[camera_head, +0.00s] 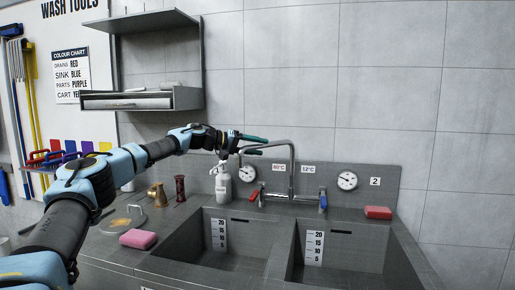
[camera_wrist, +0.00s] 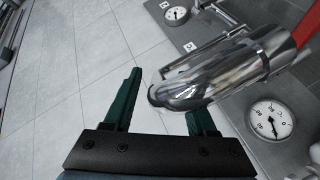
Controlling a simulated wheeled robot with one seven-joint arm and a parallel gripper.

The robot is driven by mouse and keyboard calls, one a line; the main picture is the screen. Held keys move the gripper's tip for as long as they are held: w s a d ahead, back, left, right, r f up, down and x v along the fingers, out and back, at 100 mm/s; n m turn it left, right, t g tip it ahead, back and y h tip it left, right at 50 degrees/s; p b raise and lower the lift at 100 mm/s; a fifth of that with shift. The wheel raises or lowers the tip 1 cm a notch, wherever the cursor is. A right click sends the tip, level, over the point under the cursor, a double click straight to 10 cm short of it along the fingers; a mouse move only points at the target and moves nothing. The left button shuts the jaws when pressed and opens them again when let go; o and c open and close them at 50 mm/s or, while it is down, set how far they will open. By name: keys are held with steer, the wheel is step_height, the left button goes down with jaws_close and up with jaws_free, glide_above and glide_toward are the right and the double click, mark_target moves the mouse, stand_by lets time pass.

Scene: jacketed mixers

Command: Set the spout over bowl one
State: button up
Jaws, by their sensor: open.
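The metal spout (camera_head: 291,165) rises from the mixer behind the sinks, and its upper arm reaches left toward my gripper (camera_head: 254,144). In the wrist view the shiny spout end (camera_wrist: 195,88) lies close to my gripper (camera_wrist: 162,98), partly covering the right green finger; the left finger stands clear. My gripper is open, and I cannot tell whether it touches the spout. The left bowl (camera_head: 190,242) shows no number of its own; the right bowl (camera_head: 385,255) has a "2" sign (camera_head: 375,182) behind it. I cannot tell exactly what lies beneath the spout tip.
Red (camera_head: 260,194) and blue (camera_head: 322,200) mixer handles flank the spout. Round gauges (camera_head: 247,173) (camera_head: 347,181) hang behind. A white bottle (camera_head: 223,183) stands below my gripper. A pink sponge (camera_head: 138,239) and a red sponge (camera_head: 378,212) lie on the counter. A shelf (camera_head: 145,100) hangs upper left.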

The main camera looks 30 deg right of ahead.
steer(key=b+v, duration=0.4)
steer(key=v, duration=0.6)
steer(key=shift+a, duration=0.4)
steer(key=shift+r, duration=0.15)
